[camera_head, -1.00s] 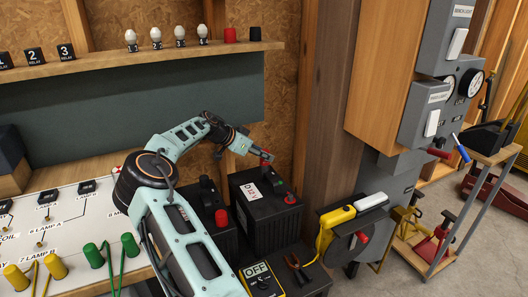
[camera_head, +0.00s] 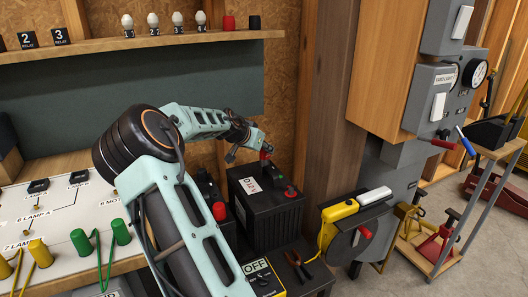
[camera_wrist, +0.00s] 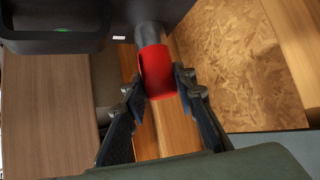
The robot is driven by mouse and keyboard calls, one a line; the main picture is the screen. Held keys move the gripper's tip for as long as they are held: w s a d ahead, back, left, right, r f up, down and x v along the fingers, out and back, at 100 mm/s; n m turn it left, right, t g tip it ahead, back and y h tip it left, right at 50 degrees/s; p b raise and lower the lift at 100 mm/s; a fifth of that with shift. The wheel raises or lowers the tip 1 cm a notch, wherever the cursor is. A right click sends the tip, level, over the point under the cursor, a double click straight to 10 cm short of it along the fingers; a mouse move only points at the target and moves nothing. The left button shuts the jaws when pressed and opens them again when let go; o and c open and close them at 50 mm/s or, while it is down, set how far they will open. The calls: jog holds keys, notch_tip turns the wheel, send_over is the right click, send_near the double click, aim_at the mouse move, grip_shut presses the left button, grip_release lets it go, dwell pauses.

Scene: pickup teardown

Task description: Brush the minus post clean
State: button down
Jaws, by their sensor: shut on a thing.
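The black 12 V battery (camera_head: 272,218) stands on a dark stand right of the bench, with a red post fitting (camera_head: 290,191) on its near right. My gripper (camera_head: 263,146) is above the battery's back edge, shut on a red-and-grey cylindrical tool, likely the brush (camera_head: 266,153). In the wrist view the brush (camera_wrist: 157,73) has a red sleeve between the fingers of my gripper (camera_wrist: 160,82) and a grey cylinder beyond. The battery (camera_wrist: 45,22) shows there at the upper left, with its handle and a green dot. I cannot make out the minus post or whether the brush touches it.
A second dark battery with a red cap (camera_head: 219,211) stands to the left. A bulb shelf (camera_head: 100,45) runs above.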

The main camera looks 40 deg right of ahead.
jog(key=shift+a+f, duration=0.1)
jog(key=shift+f, duration=0.1)
jog(key=c, duration=2.3)
grip_release()
grip_shut()
jog(key=shift+w+r+p, duration=0.1)
jog(key=shift+r+p, duration=0.3)
jog(key=shift+r, duration=0.15)
jog(key=shift+r+p, duration=2.45)
jog(key=shift+r, duration=1.7)
jog(key=shift+d, duration=0.2)
